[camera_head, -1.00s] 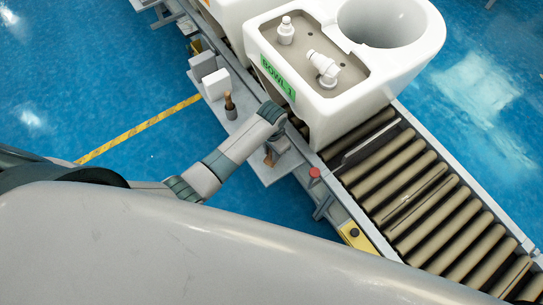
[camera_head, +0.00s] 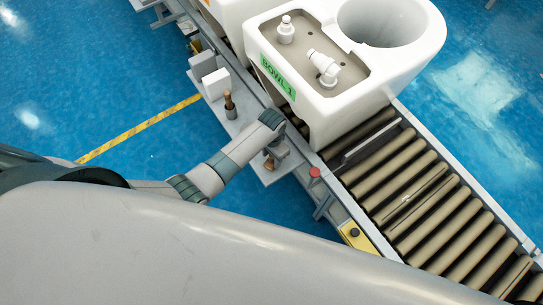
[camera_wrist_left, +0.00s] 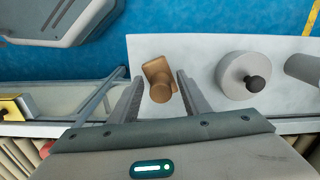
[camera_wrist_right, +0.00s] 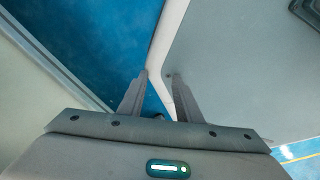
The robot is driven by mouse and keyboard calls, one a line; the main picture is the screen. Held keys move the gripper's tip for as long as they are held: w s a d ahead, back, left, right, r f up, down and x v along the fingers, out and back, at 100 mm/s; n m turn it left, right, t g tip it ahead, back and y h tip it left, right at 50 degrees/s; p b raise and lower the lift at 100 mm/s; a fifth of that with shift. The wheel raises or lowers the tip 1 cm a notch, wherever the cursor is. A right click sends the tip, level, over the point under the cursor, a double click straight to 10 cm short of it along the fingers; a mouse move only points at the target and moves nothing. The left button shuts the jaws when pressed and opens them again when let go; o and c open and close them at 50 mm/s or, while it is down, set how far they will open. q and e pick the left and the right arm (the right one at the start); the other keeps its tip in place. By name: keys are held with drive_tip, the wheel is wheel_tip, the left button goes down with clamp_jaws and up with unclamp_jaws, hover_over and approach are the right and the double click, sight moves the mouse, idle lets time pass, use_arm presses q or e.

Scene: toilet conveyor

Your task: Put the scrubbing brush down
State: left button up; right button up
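The wooden brush (camera_wrist_left: 158,78), a block with a round knob-like handle, rests on the pale side shelf (camera_wrist_left: 205,50) beside the conveyor. In the left wrist view it is between the fingers of my left gripper (camera_wrist_left: 160,85), with a gap on each side. That gripper is open. In the head view the brush (camera_head: 269,163) shows small and partly covered by my left wrist and gripper (camera_head: 278,150). My right gripper (camera_wrist_right: 159,75) is open and empty in the right wrist view, and out of the head view.
A grey round holder with a dark knob (camera_wrist_left: 243,73) stands close on the shelf; a brown-handled item (camera_head: 230,106) and white boxes (camera_head: 216,82) stand farther along. A white toilet (camera_head: 345,100) labelled BOWL 1 sits on the roller conveyor (camera_head: 410,190). A red button (camera_head: 314,172) is nearby.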

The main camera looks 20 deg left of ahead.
use_arm(q)
drive_tip(key=shift+r, duration=0.15)
use_arm(e)
drive_tip(key=shift+s, duration=0.2)
use_arm(q)
drive_tip(key=shift+r, duration=0.6)
wheel_tip(320, 180, up, 9)
drive_tip(key=shift+r, duration=0.95)
use_arm(e)
drive_tip(key=shift+s+d+g, duration=0.15)
drive_tip(key=shift+s+d, duration=0.05)
drive_tip(key=shift+s, duration=0.3)
drive_tip(key=shift+s+d+g, duration=0.15)
drive_tip(key=shift+s+d, duration=0.05)
drive_tip(key=shift+s, duration=0.25)
drive_tip(key=shift+w, duration=0.15)
use_arm(q)
drive_tip(key=shift+s, duration=0.1)
